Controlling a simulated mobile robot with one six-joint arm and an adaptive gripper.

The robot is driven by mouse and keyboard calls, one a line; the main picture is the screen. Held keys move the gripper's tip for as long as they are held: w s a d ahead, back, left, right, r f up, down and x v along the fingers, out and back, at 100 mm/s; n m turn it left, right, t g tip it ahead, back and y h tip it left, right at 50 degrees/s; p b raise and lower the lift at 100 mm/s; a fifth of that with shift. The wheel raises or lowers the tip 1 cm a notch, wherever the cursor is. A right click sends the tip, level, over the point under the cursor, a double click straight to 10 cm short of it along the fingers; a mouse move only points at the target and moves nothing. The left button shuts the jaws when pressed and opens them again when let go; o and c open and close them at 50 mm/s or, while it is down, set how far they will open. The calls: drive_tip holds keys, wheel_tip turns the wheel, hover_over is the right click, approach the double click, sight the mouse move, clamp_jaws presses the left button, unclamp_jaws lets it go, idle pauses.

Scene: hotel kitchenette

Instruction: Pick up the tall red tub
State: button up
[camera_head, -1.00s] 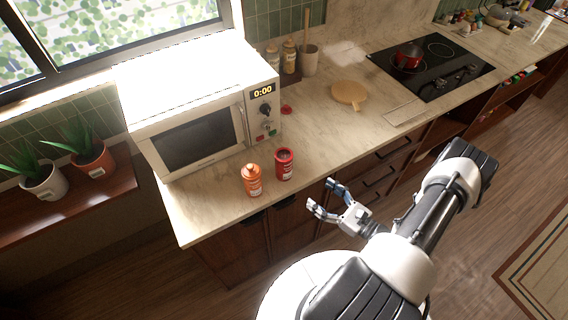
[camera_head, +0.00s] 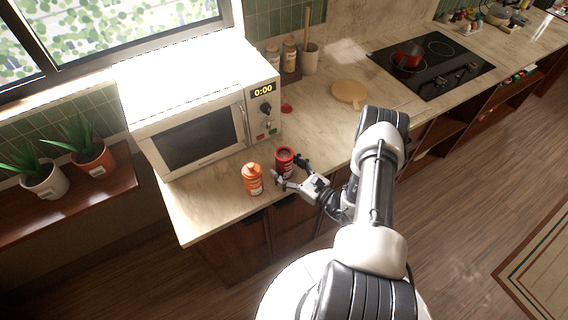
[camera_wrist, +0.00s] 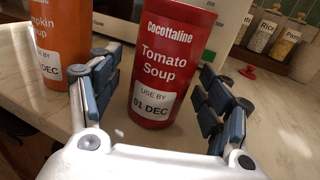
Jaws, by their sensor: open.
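The tall red tub (camera_head: 284,160) stands upright on the counter in front of the microwave. In the wrist view the red tub (camera_wrist: 168,62) is labelled "Tomato Soup" and stands between the two fingers. My gripper (camera_head: 290,170) is open, with a finger on each side of the tub. The tub's top is cut off in the wrist view.
An orange tub (camera_head: 252,180) stands just left of the red one, close to my left finger. The microwave (camera_head: 205,110) is behind them. A round wooden board (camera_head: 348,93) lies to the right, with clear counter around it.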

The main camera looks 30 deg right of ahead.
drive_tip(key=shift+w+a, duration=0.2)
drive_tip(key=shift+w, duration=0.25)
drive_tip(key=c, duration=1.4)
